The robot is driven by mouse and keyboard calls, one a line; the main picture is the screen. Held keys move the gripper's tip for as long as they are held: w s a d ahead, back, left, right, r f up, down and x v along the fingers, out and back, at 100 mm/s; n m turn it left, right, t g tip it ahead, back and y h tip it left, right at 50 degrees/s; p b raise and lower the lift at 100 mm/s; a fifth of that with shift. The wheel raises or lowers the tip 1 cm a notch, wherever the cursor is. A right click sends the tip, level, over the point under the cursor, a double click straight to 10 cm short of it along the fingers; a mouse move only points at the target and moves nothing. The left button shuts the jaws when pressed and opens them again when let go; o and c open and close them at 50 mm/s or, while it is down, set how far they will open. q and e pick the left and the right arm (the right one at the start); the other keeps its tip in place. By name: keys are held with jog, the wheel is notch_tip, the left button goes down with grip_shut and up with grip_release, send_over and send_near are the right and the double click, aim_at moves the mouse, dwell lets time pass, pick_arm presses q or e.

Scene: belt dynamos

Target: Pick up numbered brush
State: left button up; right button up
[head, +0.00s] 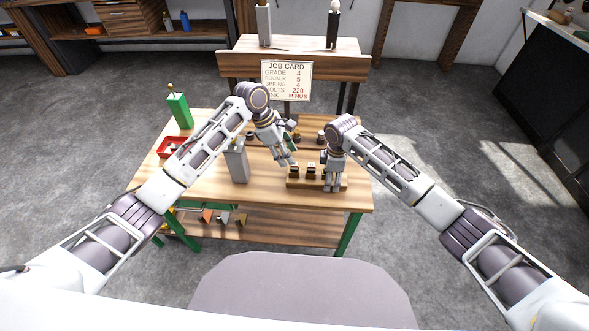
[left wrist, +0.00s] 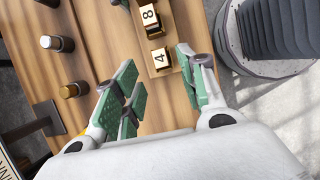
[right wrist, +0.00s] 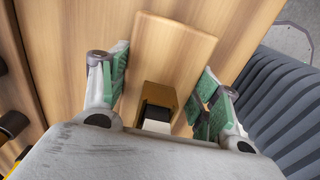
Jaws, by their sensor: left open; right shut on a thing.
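The wooden rack (head: 312,184) stands on the table near its front edge with several small brass brushes in a row. In the left wrist view a brush marked 4 (left wrist: 160,58) and a brush marked 8 (left wrist: 150,18) show. My left gripper (head: 287,160) is open and empty, above the table by the rack's left end; its pads show apart in the left wrist view (left wrist: 160,95). My right gripper (head: 334,188) is down at the rack's right end. Its pads stand on both sides of the rack (right wrist: 175,45), with a brush (right wrist: 157,105) between them, its number not readable.
A grey post (head: 237,163) stands left of the rack, a red tray (head: 172,147) and green block (head: 179,110) further left. Dark round parts (left wrist: 57,43) lie behind the rack. A job card (head: 287,80) stands behind, reading grade 4, rocker 5, spring 4, volts 220.

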aim_at(294, 169)
pick_arm(q)
jog(key=shift+x, duration=2.45)
jog(key=shift+d, duration=0.15)
grip_shut()
